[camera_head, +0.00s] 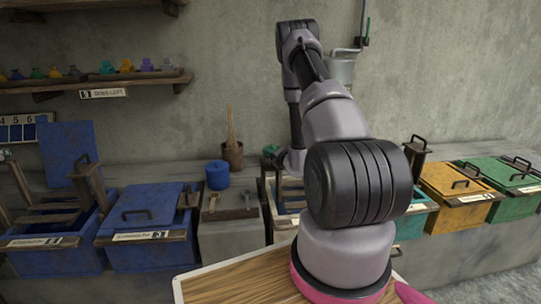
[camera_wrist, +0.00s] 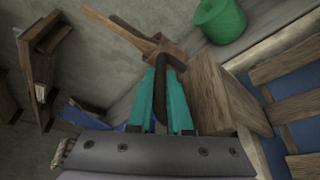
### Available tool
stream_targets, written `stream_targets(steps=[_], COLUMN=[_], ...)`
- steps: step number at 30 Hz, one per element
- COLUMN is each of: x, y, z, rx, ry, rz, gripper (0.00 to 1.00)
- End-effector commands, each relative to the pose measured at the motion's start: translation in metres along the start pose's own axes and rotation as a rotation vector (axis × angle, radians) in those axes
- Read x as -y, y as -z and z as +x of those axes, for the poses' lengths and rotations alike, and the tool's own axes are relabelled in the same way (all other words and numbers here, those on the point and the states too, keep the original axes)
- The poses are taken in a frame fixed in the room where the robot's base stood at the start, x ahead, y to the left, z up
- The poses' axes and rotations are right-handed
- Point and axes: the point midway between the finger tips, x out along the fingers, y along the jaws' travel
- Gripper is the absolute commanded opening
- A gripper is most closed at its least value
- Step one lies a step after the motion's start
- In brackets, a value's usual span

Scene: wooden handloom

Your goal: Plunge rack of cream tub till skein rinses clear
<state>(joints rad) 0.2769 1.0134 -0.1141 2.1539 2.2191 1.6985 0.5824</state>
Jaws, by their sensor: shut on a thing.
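The cream tub (camera_head: 269,216) stands in the middle of the row, partly hidden behind my arm. Its rack shows as wooden slats (camera_wrist: 290,97) over blue contents at the right of the wrist view. A wooden block (camera_wrist: 228,92) at the rack's near end has a dark arched handle (camera_wrist: 166,62). My gripper (camera_wrist: 164,78) has its teal fingers shut on this handle. In the head view my gripper is mostly hidden by the arm. I cannot make out a skein, nor how clear the rinse is.
Blue tubs (camera_head: 148,232) stand at left, the nearer one lidded. A grey block (camera_head: 230,222) sits between them and the cream tub. Yellow (camera_head: 455,190) and green (camera_head: 503,178) lidded tubs stand at right. A blue roll (camera_head: 218,175) and a wooden pot (camera_head: 232,154) stand on the ledge behind.

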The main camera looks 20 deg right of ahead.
Motion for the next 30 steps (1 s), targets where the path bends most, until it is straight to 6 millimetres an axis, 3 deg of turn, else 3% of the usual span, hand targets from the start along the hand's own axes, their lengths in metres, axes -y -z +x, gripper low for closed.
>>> stream_targets(steps=[12,21,29,30], x=[0.0,-0.026,-0.028,-0.028], y=[-0.001,-0.017,-0.018,-0.018], z=[0.0,-0.007,-0.007,-0.006], rx=[0.001,0.002,0.003,0.004], ry=[0.0,-0.001,-0.003,-0.004], rz=[0.0,0.001,0.001,0.001], gripper=[0.0,0.0,0.0,0.29])
